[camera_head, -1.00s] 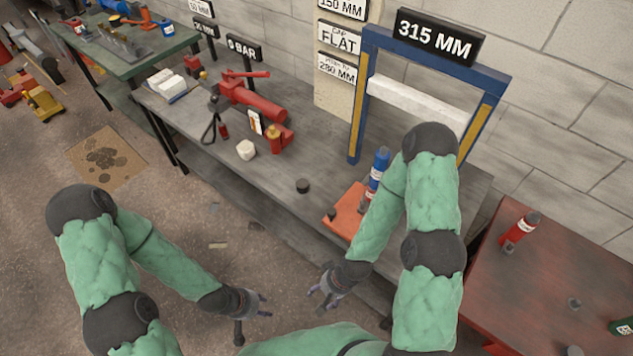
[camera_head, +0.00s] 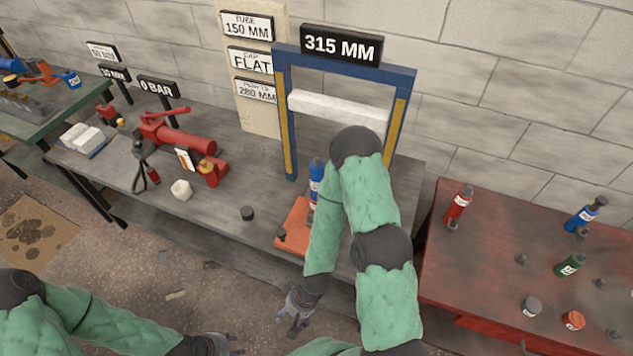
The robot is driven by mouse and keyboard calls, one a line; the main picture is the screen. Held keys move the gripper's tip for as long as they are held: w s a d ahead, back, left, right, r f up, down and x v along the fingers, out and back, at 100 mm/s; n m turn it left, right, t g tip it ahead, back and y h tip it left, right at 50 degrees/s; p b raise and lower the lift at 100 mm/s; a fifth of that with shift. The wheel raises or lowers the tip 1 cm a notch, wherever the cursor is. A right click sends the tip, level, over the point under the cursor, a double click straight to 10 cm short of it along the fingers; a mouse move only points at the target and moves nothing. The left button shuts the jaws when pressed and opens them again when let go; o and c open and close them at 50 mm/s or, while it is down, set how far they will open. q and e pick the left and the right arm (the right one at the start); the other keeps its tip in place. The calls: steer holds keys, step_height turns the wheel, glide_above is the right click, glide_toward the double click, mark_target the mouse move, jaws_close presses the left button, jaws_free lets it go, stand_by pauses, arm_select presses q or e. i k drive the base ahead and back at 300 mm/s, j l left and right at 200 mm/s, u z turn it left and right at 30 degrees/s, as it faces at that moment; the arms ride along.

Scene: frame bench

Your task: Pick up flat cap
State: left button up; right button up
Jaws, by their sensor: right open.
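I cannot tell for sure which piece is the flat cap. A sign (camera_head: 249,61) on the pale board reads "FLAT". On the red table at the right are a grey round piece (camera_head: 532,306), an orange round piece (camera_head: 573,320) and several small grey pieces. My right gripper (camera_head: 294,318) is open and empty, low in front of the bench. My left gripper (camera_head: 222,345) is at the bottom edge, partly cut off; its jaws are unclear.
A blue frame (camera_head: 285,115) with a white bar stands on the bench under a "315 MM" sign. A blue bottle (camera_head: 316,180) stands by an orange plate (camera_head: 290,232), partly behind my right arm. A red pump (camera_head: 185,143) is further left.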

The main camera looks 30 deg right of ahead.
mark_target(247, 212)
steer(key=i+u, duration=0.75)
steer(key=k, duration=0.05)
